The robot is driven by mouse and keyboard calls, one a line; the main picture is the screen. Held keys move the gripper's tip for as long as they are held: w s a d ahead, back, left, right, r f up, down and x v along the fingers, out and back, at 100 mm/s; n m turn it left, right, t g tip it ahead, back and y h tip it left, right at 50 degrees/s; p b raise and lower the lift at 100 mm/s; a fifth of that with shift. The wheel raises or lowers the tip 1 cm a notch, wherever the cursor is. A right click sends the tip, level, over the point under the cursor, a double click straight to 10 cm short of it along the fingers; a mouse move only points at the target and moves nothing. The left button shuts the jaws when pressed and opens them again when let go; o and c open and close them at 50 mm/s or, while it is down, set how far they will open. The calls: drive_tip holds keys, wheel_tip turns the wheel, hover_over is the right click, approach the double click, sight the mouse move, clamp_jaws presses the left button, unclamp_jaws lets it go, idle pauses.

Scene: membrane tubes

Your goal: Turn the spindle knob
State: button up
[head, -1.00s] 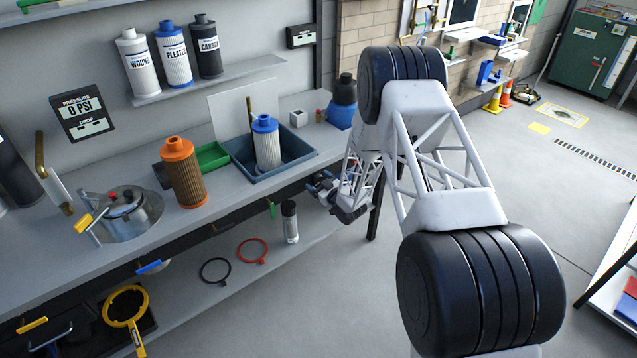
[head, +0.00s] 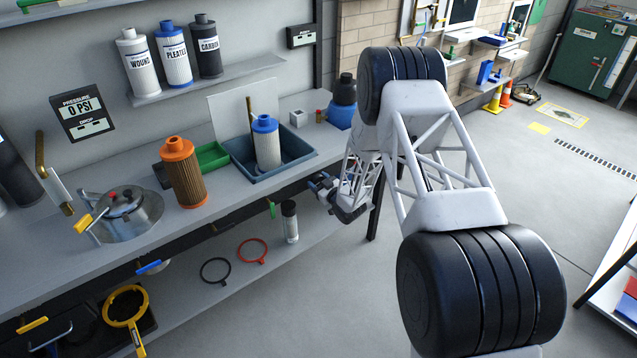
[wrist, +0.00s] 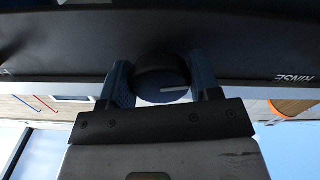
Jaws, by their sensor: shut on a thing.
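The spindle knob (wrist: 161,92) is round and dark, with a pale line on its face, in the middle of the wrist view. It sits against a dark surface lettered "RINSE". My gripper (wrist: 163,76) has one blue-grey finger on each side of the knob and is shut on it. In the head view my gripper (head: 323,184) is low at the bench's front edge, just right of the blue-grey basin (head: 292,163). The knob cannot be made out there.
A blue-capped white filter (head: 267,145) stands in the basin. An orange-capped filter (head: 184,178) and a steel vessel (head: 130,214) stand left on the bench (head: 225,207). A small canister (head: 290,222) stands on the lower shelf. Open floor lies to the right.

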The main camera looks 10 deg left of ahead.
drive_tip(key=shift+m, duration=2.6)
drive_tip(key=o, duration=0.9)
drive_tip(key=shift+s, duration=0.1)
drive_tip(key=v, duration=0.7)
drive_tip(key=shift+s+d, duration=0.25)
